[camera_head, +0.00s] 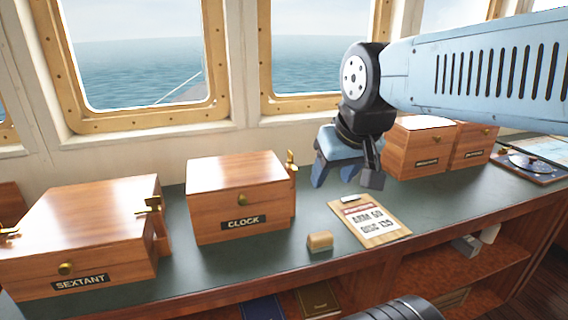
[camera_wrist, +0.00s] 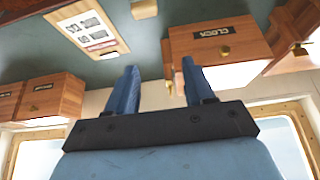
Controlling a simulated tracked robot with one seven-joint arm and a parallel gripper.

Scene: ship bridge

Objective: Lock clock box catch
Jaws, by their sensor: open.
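The wooden clock box (camera_head: 268,200) stands on the green counter with its CLOCK label and brass knob facing me; it also shows upside down in the wrist view (camera_wrist: 240,52).
The sextant box (camera_head: 110,235), with a sideways catch (camera_head: 150,205), stands left. Two more boxes (camera_head: 418,150) stand right, behind my gripper. A clipboard (camera_head: 369,222) and a small wooden block (camera_head: 320,241) lie near the front edge. Windows are behind.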

